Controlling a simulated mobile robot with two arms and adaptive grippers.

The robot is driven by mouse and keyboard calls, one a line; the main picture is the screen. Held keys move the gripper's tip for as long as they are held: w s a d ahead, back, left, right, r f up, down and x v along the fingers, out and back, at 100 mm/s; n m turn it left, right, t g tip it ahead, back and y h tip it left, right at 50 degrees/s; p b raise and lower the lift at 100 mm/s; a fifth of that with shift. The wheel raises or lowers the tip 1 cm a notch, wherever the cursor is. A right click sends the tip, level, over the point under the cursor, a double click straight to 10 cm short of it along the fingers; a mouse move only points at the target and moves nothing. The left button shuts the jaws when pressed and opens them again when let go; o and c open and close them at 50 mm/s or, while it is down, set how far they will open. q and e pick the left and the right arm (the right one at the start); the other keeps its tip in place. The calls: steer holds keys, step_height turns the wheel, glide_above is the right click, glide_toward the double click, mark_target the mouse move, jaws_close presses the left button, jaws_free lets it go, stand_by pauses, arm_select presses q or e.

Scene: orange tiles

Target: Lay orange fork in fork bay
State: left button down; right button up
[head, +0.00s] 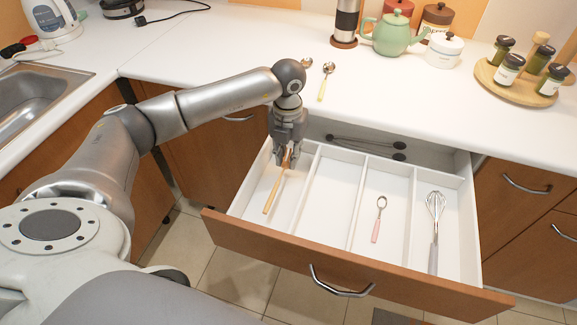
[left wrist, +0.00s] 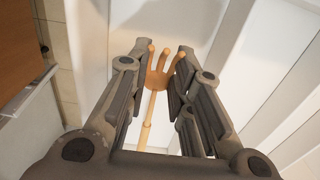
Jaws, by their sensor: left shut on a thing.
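My left gripper (head: 288,158) is shut on the orange fork (head: 273,193) near its head, inside or just above the leftmost long bay (head: 248,200) of the white drawer tray. The fork's handle points toward the drawer front. In the left wrist view, the fork's tines (left wrist: 158,78) lie between the two fingers of the gripper (left wrist: 156,72), handle running down the picture. I cannot tell whether the fork touches the bay floor. My right gripper is not in view.
The drawer is open. The second bay (head: 325,200) is empty, the third holds a pink-handled spoon (head: 377,220), and the right one a whisk (head: 435,220). Dark utensils (head: 365,145) lie in the back bay. A yellow-handled spoon (head: 326,82) lies on the counter (head: 230,50).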

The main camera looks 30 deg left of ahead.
mark_target(289, 173)
arm_select(q)
steer(key=shift+f, duration=0.7)
steer(key=shift+w+f, duration=0.1)
steer(key=shift+f, duration=1.65)
steer(key=c, duration=1.3)
jaws_free()
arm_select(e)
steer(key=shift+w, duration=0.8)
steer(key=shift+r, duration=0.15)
